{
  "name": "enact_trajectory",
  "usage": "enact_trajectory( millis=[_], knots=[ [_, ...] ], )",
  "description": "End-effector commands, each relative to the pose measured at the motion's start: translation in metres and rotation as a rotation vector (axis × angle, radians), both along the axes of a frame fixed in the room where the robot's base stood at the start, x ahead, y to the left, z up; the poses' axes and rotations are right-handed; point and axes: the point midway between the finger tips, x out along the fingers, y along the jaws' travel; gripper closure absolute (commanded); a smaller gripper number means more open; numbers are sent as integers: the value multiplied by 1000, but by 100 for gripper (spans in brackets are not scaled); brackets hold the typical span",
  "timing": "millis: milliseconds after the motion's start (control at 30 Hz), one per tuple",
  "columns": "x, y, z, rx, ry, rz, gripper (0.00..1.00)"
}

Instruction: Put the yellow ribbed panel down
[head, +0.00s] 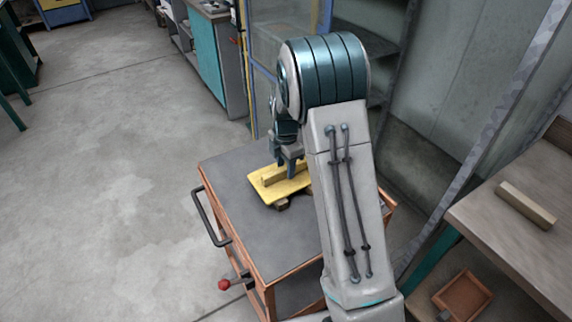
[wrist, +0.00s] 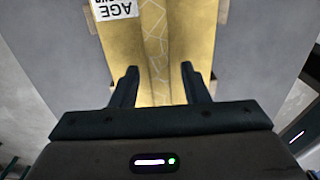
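The yellow ribbed panel (head: 268,192) lies over the grey top of an orange-framed trolley (head: 235,180), with small wooden blocks (head: 283,204) showing under its edge. A raised rib runs along its middle. My gripper (head: 291,165) points down over the panel, partly hidden by my arm in the head view. In the wrist view my gripper (wrist: 159,75) has its two fingers apart, one on each side of the patterned rib (wrist: 155,45), with yellow surface showing between fingers and rib. A white printed label (wrist: 115,8) is on the panel.
The trolley has a dark handle (head: 205,217) and a red knob (head: 224,284) on its left side. A workbench (head: 485,215) with a wooden bar (head: 526,205) stands at right, an orange tray (head: 463,296) below. Floor at left is clear.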

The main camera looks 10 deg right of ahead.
Motion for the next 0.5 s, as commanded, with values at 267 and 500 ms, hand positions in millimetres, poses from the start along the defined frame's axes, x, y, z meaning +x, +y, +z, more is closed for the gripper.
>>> enact_trajectory(
  millis=[267,500],
  knots=[
    [1,0,15,1,-5,-1,59],
    [1,-1,68,0,-6,-1,59]
  ],
)
